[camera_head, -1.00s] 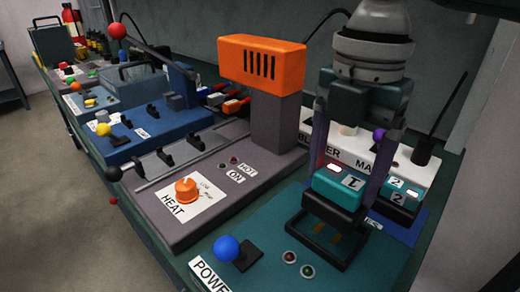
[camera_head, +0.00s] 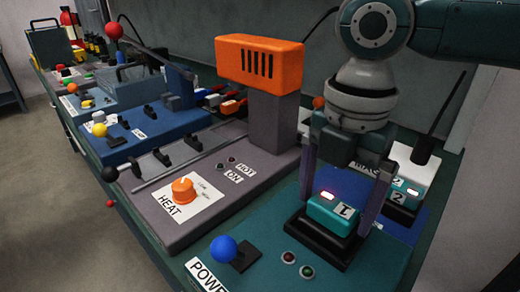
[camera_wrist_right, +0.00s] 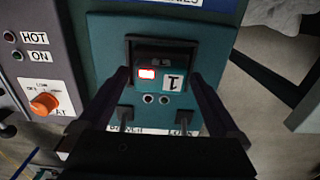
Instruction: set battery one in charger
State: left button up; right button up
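Battery one (camera_head: 332,212), a teal block with a "1" label and a lit red window, sits down in the black charger cradle (camera_head: 318,247) on the teal power base. The battery also shows in the right wrist view (camera_wrist_right: 160,75), framed by the cradle. My left gripper is not in view.
Battery two (camera_head: 405,190) stands behind on a blue mat, partly covered by my right gripper. A blue-knobbed lever (camera_head: 223,248) and red and green lamps (camera_head: 297,264) are in front of the cradle. The grey heat station with its orange head (camera_head: 260,62) stands close on the left.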

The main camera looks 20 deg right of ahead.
aim_at(334, 205)
jog(key=shift+r, duration=0.15)
notch_tip(334, 205, up, 12)
jog(key=p, duration=0.2)
dwell(0.5)
